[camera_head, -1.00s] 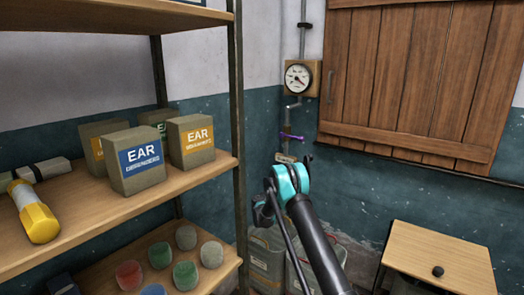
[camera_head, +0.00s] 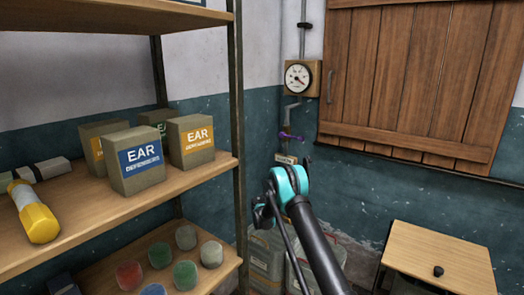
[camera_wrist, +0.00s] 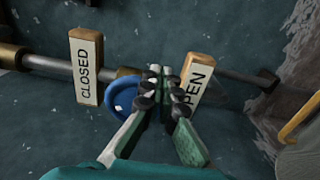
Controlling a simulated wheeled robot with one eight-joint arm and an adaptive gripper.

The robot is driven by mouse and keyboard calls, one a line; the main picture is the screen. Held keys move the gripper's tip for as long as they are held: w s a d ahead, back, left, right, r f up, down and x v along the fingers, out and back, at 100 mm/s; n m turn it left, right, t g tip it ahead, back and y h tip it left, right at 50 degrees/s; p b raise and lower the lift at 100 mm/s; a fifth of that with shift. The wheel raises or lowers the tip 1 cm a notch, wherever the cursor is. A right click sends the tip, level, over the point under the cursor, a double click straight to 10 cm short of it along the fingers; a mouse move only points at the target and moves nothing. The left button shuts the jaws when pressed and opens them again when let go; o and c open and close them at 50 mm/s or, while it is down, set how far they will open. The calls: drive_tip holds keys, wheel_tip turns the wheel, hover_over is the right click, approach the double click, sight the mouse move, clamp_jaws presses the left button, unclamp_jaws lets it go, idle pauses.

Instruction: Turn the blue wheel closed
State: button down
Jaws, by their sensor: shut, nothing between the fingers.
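My gripper (camera_wrist: 160,88) is shut and empty. Its fingertips lie at the wheel's right edge, between wheel and OPEN plate, partly covering both. I cannot tell whether the fingers touch the wheel.
A shelf (camera_head: 130,208) with boxes fills the left. Grey containers (camera_head: 266,262) stand below my arm. A small wooden table (camera_head: 440,255) is at right, under a shutter (camera_head: 410,80).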

drive_tip(key=shift+s+d+f, duration=0.1)
drive_tip(key=shift+s, duration=0.05)
drive_tip(key=v, duration=0.5)
drive_tip(key=shift+s, duration=0.4)
drive_tip(key=shift+a, duration=0.25)
drive_tip(key=w+d+r, duration=0.3)
drive_tip(key=w+r, duration=0.1)
drive_tip(key=w, duration=0.1)
drive_tip(key=shift+d, duration=0.2)
idle(0.4)
drive_tip(key=shift+a, duration=0.1)
idle(0.7)
